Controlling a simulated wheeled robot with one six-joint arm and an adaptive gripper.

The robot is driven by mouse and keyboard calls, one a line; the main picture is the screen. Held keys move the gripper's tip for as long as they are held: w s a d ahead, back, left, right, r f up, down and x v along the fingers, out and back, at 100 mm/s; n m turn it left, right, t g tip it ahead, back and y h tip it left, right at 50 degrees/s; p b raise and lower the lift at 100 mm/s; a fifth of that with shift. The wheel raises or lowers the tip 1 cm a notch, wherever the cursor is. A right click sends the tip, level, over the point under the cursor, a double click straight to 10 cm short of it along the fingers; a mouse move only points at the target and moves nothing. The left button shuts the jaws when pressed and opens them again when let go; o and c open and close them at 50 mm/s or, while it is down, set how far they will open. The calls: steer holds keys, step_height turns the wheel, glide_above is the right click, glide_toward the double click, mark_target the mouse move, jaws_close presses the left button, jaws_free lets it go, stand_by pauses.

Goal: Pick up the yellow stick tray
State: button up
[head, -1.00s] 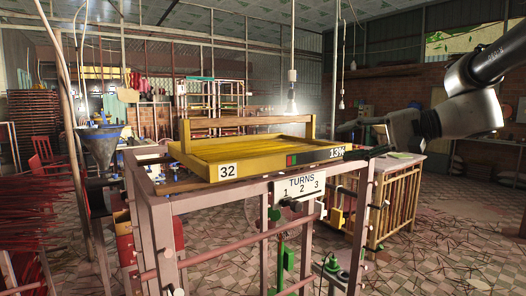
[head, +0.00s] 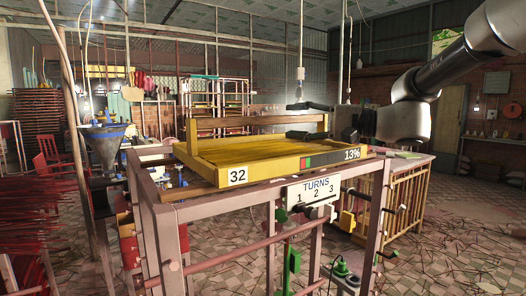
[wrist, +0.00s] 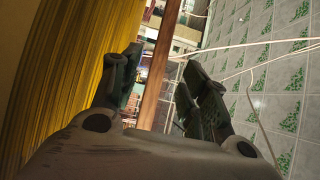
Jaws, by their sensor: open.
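The yellow stick tray (head: 237,175) sits on the pinkish metal stand, with a label "32" and a red-green "13%" bar on its front edge. A raised wooden handle bar (head: 250,122) runs along its far side on end posts. My gripper (head: 303,120) is open at the right end of this bar, one finger above it and one below. In the wrist view, the bar (wrist: 160,70) passes between my open gripper's fingers (wrist: 158,88), seemingly without being clamped. The tray's yellow sticks (wrist: 70,70) fill the left of that view.
A "TURNS 1 2 3" sign (head: 315,190) hangs under the tray on the stand (head: 152,225). A metal funnel (head: 104,145) stands at left near red incense bundles (head: 35,205). A slatted wooden cabinet (head: 410,200) is at right. Open tiled floor lies beyond it.

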mark_target(274, 120)
steer(key=x, duration=0.6)
steer(key=shift+w+a, duration=0.1)
steer(key=shift+a, duration=0.1)
jaws_close()
